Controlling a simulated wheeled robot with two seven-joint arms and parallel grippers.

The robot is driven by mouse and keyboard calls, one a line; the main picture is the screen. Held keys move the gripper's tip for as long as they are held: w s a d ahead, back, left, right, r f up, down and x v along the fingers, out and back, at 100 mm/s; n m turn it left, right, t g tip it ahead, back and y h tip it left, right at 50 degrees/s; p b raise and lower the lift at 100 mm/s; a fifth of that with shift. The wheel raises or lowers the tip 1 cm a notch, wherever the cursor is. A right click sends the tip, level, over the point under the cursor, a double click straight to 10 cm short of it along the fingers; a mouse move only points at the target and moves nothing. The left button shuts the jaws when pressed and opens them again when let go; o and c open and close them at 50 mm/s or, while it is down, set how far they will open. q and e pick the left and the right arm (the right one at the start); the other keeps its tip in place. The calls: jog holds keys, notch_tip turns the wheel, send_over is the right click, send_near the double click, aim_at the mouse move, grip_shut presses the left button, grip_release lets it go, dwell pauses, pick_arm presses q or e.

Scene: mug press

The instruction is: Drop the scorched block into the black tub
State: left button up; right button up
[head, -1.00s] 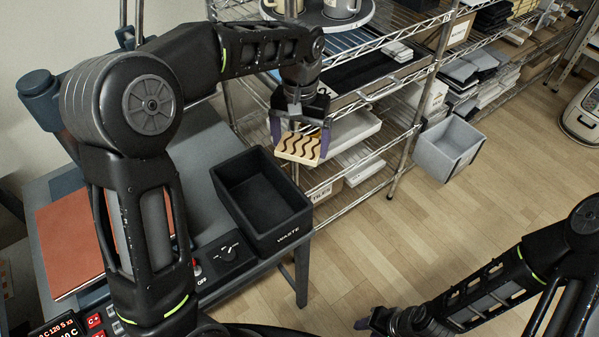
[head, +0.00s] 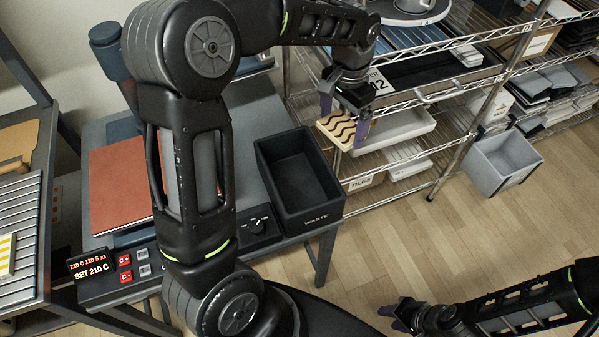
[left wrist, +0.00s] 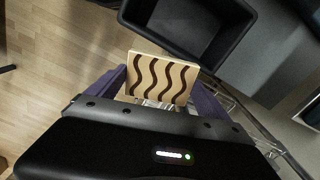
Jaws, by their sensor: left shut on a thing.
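The block (head: 340,130) is pale with dark brown wavy stripes. My left gripper (head: 345,122) is shut on it and holds it in the air in front of the wire shelf, right of the tub. In the left wrist view the block (left wrist: 161,80) sits between the purple fingers of the left gripper (left wrist: 160,88). The black tub (head: 335,200), marked WASTE, stands at the right end of the grey press table and looks empty. The tub also shows at the top of the left wrist view (left wrist: 190,48). My right gripper (head: 402,314) is low at the bottom, away from everything; its fingers are too unclear to judge.
A wire shelf (head: 470,95) with trays and a TILES bin stands behind the block. A grey bin (head: 503,165) hangs at its right. The press with a reddish plate (head: 118,180) and a control panel (head: 110,268) is left of the tub. Open floor lies right.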

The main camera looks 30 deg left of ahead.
pick_arm(q)
jog(key=s+a+r+m+p, duration=0.2)
jog(key=s+a+m+p, duration=0.5)
jog(key=m, duration=0.3)
jog(key=shift+s+a+m, duration=0.4)
jog(key=shift+s+a, duration=0.3)
pick_arm(e)
notch_tip(320, 180, up, 8)
jog(key=shift+s, duration=0.3)
jog(key=shift+d, duration=0.1)
pick_arm(q)
notch_tip(320, 180, down, 6)
jog(key=b, duration=0.4)
jog(key=shift+b, duration=0.4)
pick_arm(e)
jog(key=f, duration=0.4)
jog(key=shift+w+f, duration=0.15)
jog(key=shift+w, duration=0.15)
pick_arm(q)
jog(key=o, duration=1.1)
jog(key=shift+r, duration=0.1)
jog(key=shift+o, duration=0.2)
